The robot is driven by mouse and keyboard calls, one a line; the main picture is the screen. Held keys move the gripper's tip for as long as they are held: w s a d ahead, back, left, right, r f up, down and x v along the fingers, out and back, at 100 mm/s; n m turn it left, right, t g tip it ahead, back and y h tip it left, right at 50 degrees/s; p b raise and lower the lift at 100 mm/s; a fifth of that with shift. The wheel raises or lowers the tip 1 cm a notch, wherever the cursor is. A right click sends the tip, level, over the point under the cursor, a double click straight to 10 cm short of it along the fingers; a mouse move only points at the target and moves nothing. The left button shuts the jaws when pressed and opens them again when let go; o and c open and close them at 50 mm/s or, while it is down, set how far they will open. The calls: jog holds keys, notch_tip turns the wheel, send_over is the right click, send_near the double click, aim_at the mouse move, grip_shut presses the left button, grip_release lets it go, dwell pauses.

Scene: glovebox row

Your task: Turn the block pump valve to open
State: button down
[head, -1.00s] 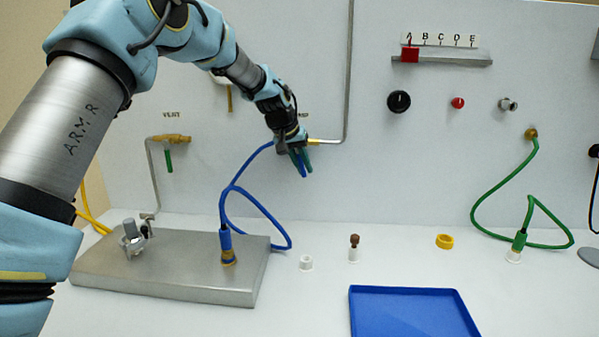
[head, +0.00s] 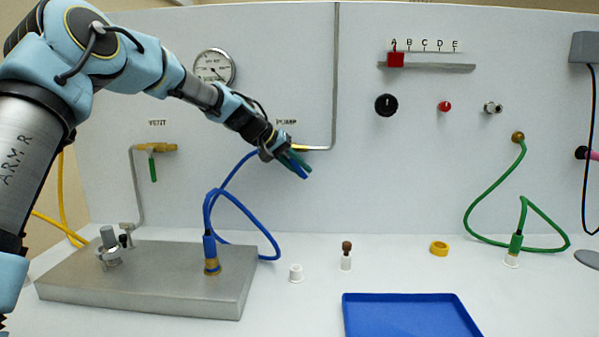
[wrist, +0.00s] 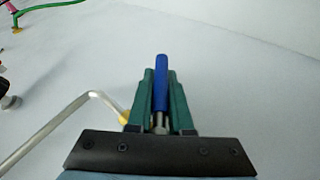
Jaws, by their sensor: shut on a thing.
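The pump valve sits on the upright panel under the PUMP label (head: 286,121), with its brass fitting (head: 297,149) joined to a grey pipe. My gripper (head: 299,163) covers most of the valve. Its green fingers are shut on the blue valve handle (head: 303,174), whose end sticks out past them and slants down to the right. In the wrist view the blue handle (wrist: 161,85) lies between the two green fingers (wrist: 160,76), and a little brass shows beside them. The valve's stem and body are mostly hidden.
A blue hose (head: 262,222) loops from the valve area to the metal block (head: 150,285). The vent valve (head: 155,148) with a green handle is to the left. A blue tray (head: 410,315), small caps and a green hose (head: 480,200) are to the right.

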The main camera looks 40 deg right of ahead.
aim_at(288, 157)
jog(key=c, duration=0.8)
grip_release()
jog(key=shift+c, duration=0.2)
jog(key=b+v, duration=0.2)
jog(key=v, duration=0.8)
jog(key=shift+a+r+b, duration=0.25)
jog(key=shift+r+b, duration=0.05)
